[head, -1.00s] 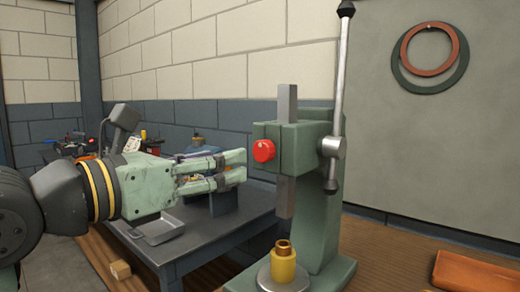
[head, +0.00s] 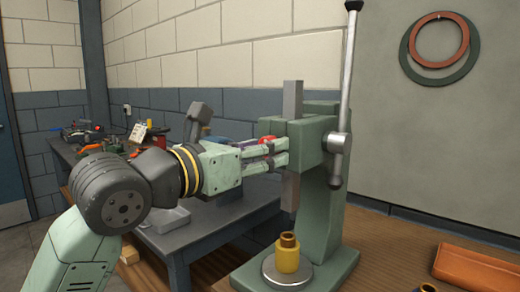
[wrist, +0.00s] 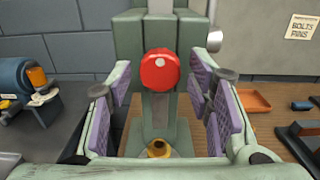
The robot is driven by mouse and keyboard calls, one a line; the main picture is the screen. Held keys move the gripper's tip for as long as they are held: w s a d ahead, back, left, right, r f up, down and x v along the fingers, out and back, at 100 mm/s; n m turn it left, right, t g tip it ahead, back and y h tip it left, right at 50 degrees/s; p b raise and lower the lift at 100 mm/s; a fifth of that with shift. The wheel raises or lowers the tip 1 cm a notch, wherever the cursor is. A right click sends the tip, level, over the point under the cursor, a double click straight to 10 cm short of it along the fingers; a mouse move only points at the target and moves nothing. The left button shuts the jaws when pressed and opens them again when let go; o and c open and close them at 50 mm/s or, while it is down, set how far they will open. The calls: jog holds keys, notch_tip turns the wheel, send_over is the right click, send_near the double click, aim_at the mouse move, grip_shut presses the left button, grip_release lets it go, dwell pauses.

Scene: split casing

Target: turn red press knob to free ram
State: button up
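The red knob (wrist: 160,70) sits on the front of the green press head, between my open fingers in the wrist view; a gap shows on each side of it. In the head view the red knob (head: 267,140) is partly hidden behind my gripper (head: 282,153), whose fingertips reach the press head. My gripper (wrist: 163,95) is open and empty, with purple pads facing inward. The grey square ram (head: 291,105) stands upright through the press head (head: 308,136). Below it, a yellow cylinder with a brass bush (head: 288,254) stands on the round plate.
The press's long lever (head: 348,80) stands upright at the right of the head. A grey side table (head: 185,235) with a metal tray (head: 170,219) is behind my arm. An orange tray (head: 473,264) lies on the wooden bench at right.

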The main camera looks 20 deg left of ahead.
jog(key=c, duration=0.9)
jog(key=shift+c, duration=0.2)
jog(key=shift+n, duration=0.3)
jog(key=shift+n+b, duration=5.5)
jog(key=shift+n, duration=3.2)
jog(key=o, duration=1.1)
